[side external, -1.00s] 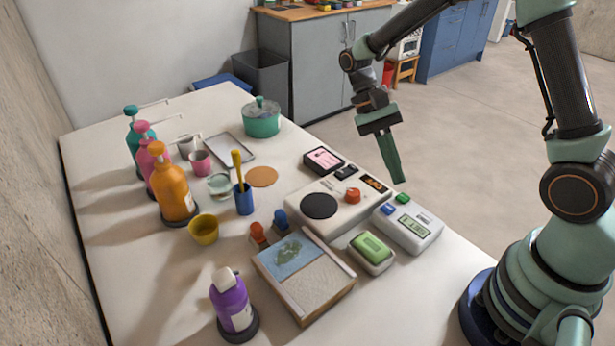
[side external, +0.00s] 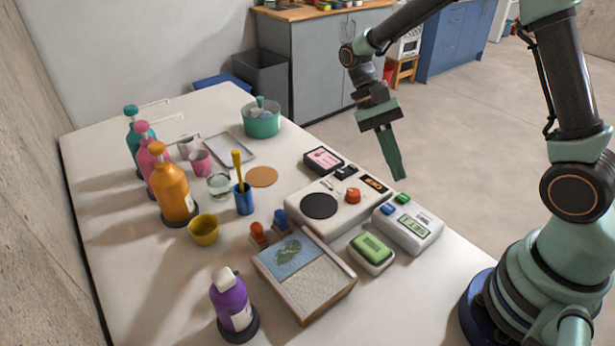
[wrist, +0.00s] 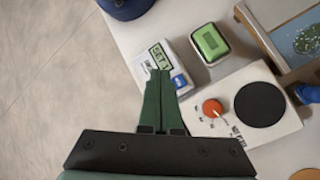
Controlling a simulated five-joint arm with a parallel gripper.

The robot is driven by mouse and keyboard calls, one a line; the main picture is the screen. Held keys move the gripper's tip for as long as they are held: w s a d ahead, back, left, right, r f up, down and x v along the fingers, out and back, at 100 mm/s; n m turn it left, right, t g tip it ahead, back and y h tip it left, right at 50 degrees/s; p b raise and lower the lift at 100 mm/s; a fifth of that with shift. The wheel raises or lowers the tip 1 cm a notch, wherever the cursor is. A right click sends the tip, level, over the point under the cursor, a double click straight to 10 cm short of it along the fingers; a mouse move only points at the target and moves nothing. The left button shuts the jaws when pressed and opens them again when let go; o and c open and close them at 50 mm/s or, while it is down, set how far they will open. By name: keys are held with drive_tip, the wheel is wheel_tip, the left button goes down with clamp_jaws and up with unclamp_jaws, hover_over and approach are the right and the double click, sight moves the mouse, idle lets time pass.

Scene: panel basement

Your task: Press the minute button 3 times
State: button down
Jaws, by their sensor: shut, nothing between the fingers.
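The timer is a white box (side external: 418,232) with a grey display, a blue button (side external: 388,209) and a green button (side external: 403,199) on its top. I cannot read which button is the minute button. My gripper (side external: 400,177) is shut and empty, with its green fingers pointing down above the green-button end of the timer, apart from it. In the wrist view the fingertips (wrist: 160,72) overlap the timer (wrist: 150,53). Its display reads "SET 1", the blue button (wrist: 179,81) shows just right of the fingers, and the green button is hidden.
A hot plate (side external: 338,218) with an orange knob (side external: 352,195) stands left of the timer. A green-topped block (side external: 371,247) and a framed box (side external: 330,285) stand in front. Bottles and cups fill the table's left side.

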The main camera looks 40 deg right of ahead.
sight(387, 204)
wheel_tip(387, 204, up, 3)
drive_tip(key=shift+a+f, duration=0.1)
drive_tip(key=shift+f, duration=0.1)
drive_tip(key=shift+f, duration=4.3)
drive_tip(key=shift+f, duration=0.1)
drive_tip(key=shift+f, duration=0.3)
drive_tip(key=shift+f, duration=0.45)
drive_tip(key=shift+r, duration=0.9)
